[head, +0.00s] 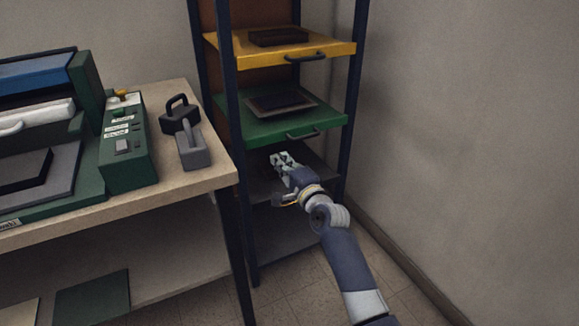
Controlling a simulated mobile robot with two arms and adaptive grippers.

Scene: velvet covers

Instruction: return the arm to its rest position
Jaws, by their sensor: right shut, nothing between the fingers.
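My right arm (350,270) comes in from the bottom right and reaches toward a shelf rack. My right gripper (280,158) is shut and empty. It is in front of the rack, just below the green shelf and over a dark grey shelf (318,172). I cannot tell whether it touches that shelf. My left gripper is not in view.
The rack has a yellow shelf (345,49) and a green shelf (335,119), each with a handle and dark flat items. A table (205,180) at left holds a green machine (125,160) and two handled blocks (192,150). A wall (470,130) stands at right.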

